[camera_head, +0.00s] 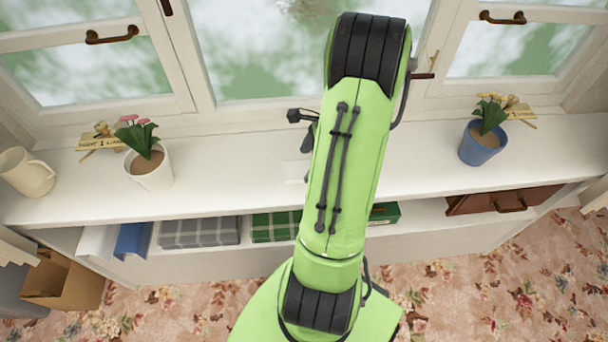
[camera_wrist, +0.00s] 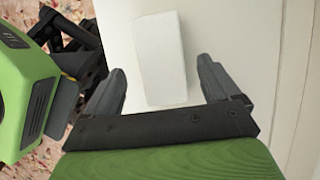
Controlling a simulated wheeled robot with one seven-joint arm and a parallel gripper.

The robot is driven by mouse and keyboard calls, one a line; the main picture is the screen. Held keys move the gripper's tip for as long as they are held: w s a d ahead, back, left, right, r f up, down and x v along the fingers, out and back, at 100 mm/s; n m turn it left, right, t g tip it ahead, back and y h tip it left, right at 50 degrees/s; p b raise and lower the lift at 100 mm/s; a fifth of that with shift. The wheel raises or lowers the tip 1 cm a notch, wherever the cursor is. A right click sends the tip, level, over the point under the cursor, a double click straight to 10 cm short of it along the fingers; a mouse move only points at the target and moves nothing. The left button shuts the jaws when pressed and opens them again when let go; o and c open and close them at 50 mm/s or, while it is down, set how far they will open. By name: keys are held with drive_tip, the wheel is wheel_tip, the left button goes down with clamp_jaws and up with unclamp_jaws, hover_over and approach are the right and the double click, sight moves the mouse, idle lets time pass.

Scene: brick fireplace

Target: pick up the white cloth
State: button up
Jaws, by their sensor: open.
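The white cloth (camera_wrist: 160,58) shows in the wrist view as a pale folded rectangle lying on a white surface. My gripper (camera_wrist: 162,70) is open, with one dark finger on each side of the cloth's near part in that view. The fingers look apart from the cloth, with nothing held; their height above it is hard to judge. In the head view, a faint white patch (camera_head: 294,171) on the window sill beside my arm appears to be the cloth. My arm hides much of the gripper there.
The white sill (camera_head: 400,168) runs below the windows. A pink-flowered pot (camera_head: 150,168) and cream jug (camera_head: 27,173) stand at left, a blue pot (camera_head: 481,145) at right. Folded plaid cloths (camera_head: 199,232) and a brown case (camera_head: 500,200) sit on the shelf below.

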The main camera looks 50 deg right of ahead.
drive_tip(key=x, duration=0.2)
drive_tip(key=shift+f, duration=0.3)
drive_tip(key=shift+r, duration=0.15)
drive_tip(key=c, duration=1.1)
